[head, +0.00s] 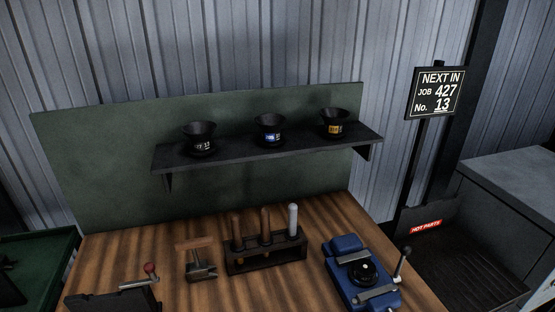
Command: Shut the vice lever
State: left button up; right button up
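A blue vice (343,245) sits on the wooden bench at the lower right. A round black part lies in its middle, between two grey bars. A lever (400,265) with a dark knob stands up, tilted, at the vice's right side. Neither of my grippers is in view, and nothing is seen touching the lever.
A shelf (230,156) carries three black cups. A sign (436,92) and a hot parts bin (425,224) stand right.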

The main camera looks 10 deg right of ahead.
aim_at(405, 250)
jog(key=z, duration=1.3)
jog(key=k+j+z, duration=0.1)
jog(key=z, duration=0.15)
